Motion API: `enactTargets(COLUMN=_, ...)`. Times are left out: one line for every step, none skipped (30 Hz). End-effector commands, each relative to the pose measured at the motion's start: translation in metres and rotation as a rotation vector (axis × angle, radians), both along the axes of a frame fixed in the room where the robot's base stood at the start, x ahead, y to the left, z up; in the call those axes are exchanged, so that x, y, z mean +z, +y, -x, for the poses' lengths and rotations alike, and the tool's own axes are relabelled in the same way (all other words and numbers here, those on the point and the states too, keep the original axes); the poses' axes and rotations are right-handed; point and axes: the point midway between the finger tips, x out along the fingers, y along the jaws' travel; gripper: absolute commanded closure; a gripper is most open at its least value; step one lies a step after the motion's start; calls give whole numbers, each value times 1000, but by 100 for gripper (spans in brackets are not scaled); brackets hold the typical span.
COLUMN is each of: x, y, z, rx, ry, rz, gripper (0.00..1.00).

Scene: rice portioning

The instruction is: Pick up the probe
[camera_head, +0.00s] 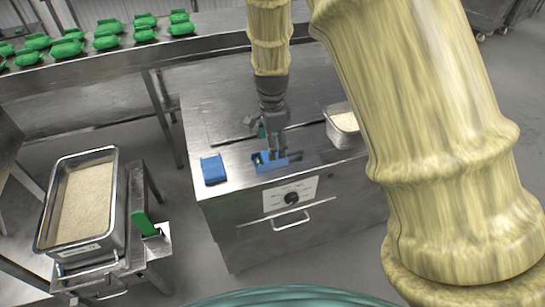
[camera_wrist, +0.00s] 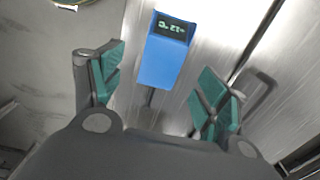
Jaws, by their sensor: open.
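The probe is a blue, box-shaped body (camera_wrist: 167,58) with a small lit display at one end and a thin dark stem at the other. It lies on the steel counter. In the head view, its blue body (camera_head: 272,164) shows near the counter's front edge, partly hidden by my gripper (camera_head: 274,148). In the wrist view, my gripper (camera_wrist: 162,88) is open, with a teal-padded finger on each side. The probe shows in the gap between them, with no visible contact. The stem's lower end is hidden behind my gripper's body.
Another blue item (camera_head: 213,169) lies left on the steel counter (camera_head: 235,178). A large rice tray (camera_head: 112,221) is at lower left, beside a green-handled tool (camera_head: 144,223). Several green objects (camera_head: 67,48) sit on the back bench.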

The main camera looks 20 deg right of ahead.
Motion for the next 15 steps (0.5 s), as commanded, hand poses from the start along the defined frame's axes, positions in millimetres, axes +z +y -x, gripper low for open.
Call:
enactTargets(x=-5, y=0, z=0, rx=0, ry=3, rz=-1, gripper=25)
enactTargets(x=-7, y=0, z=0, rx=1, ry=2, rz=-1, gripper=25)
enactTargets(x=-9, y=1, z=0, rx=1, ry=1, rz=0, gripper=25)
enactTargets(x=-10, y=1, z=0, rx=2, ry=0, rz=0, gripper=25)
enactTargets(x=-11, y=1, z=-1, rx=2, ry=0, rz=0, gripper=25)
enactTargets(x=-12, y=1, z=0, rx=2, ry=0, rz=0, gripper=25)
enactTargets(x=-12, y=1, z=0, rx=2, ry=0, rz=0, gripper=25)
enactTargets(x=-13, y=1, z=0, rx=2, ry=1, rz=0, gripper=25)
enactTargets(x=-15, y=1, z=0, rx=2, ry=1, rz=-1, gripper=25)
enactTargets(x=-16, y=1, z=0, rx=2, ry=2, rz=-1, gripper=25)
enactTargets(x=-18, y=0, z=0, rx=3, ry=2, rz=-1, gripper=25)
enactTargets(x=-21, y=0, z=0, rx=3, ry=2, rz=-1, gripper=25)
enactTargets(x=-23, y=0, z=0, rx=3, ry=2, rz=-1, gripper=25)
enactTargets(x=-26, y=-1, z=0, rx=4, ry=2, rz=-1, gripper=25)
enactTargets(x=-30, y=-1, z=-1, rx=4, ry=2, rz=-1, gripper=25)
